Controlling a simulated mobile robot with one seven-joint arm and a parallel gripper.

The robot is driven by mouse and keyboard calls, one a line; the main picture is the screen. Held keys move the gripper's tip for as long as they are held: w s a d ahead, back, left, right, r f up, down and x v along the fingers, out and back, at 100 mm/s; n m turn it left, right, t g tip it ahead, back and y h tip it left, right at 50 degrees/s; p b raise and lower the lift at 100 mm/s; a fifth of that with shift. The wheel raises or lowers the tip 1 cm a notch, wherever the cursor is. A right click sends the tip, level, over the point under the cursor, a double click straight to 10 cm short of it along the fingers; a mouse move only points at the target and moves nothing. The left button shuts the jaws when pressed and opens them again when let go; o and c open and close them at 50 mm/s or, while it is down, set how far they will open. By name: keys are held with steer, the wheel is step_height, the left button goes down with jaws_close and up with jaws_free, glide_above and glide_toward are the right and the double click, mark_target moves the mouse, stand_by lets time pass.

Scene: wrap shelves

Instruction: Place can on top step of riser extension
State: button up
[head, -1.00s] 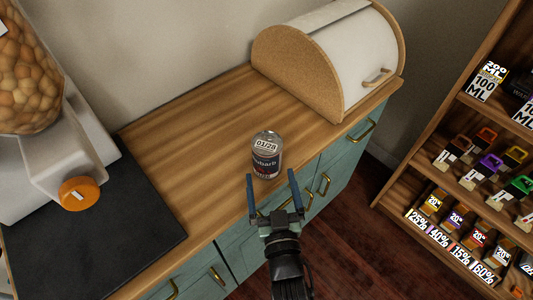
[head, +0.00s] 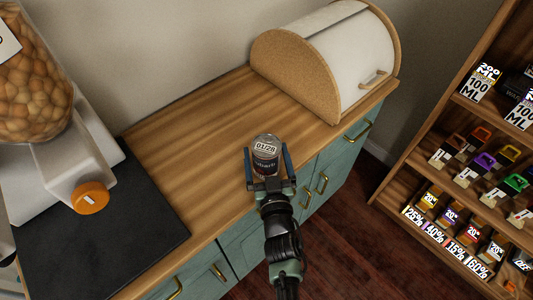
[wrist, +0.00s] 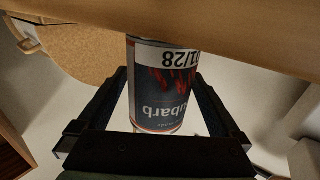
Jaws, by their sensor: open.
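The can (head: 266,157) stands upright on the wooden counter near its front edge. It has a dark label reading "rhubarb" and a white band marked 01/28. In the wrist view the can (wrist: 161,90) appears upside down between the two fingers. My gripper (head: 267,162) is open, with one finger on each side of the can. In the wrist view a gap shows between the can and each finger. I see no riser extension that I can make out in these views.
A bread box (head: 325,62) with a white front stands at the counter's back right. A dispenser full of round balls (head: 38,92) stands on a black mat (head: 110,240) at left. A shelf unit (head: 440,150) with bottles and boxes is at right. The counter (head: 190,120) between is clear.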

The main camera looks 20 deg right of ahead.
steer(key=c, duration=1.4)
steer(key=shift+r, duration=0.1)
jaws_close()
